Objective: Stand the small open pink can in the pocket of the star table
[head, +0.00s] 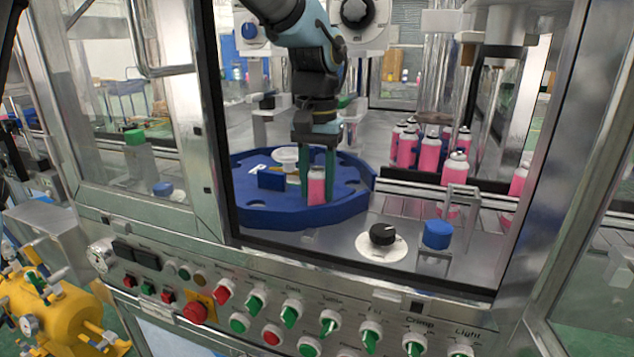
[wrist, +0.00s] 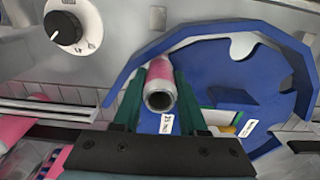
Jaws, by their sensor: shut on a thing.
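The small open pink can (head: 316,188) is upright between the green fingers of my gripper (head: 318,172), which is shut on it. In the wrist view the can (wrist: 161,77) shows its silver open rim toward the camera, with a finger of my gripper (wrist: 160,105) on each side. The blue star table (head: 290,216) is below and around the can, with rounded pockets cut in its edge. It also shows in the wrist view (wrist: 266,72). The can is over the table's near right part; its base is hard to see, and I cannot tell whether it rests in a pocket.
A blue block (head: 271,179) and a white round piece (head: 286,155) are on the table left of my gripper. A black knob (head: 382,234) and a blue button (head: 437,234) are in front.

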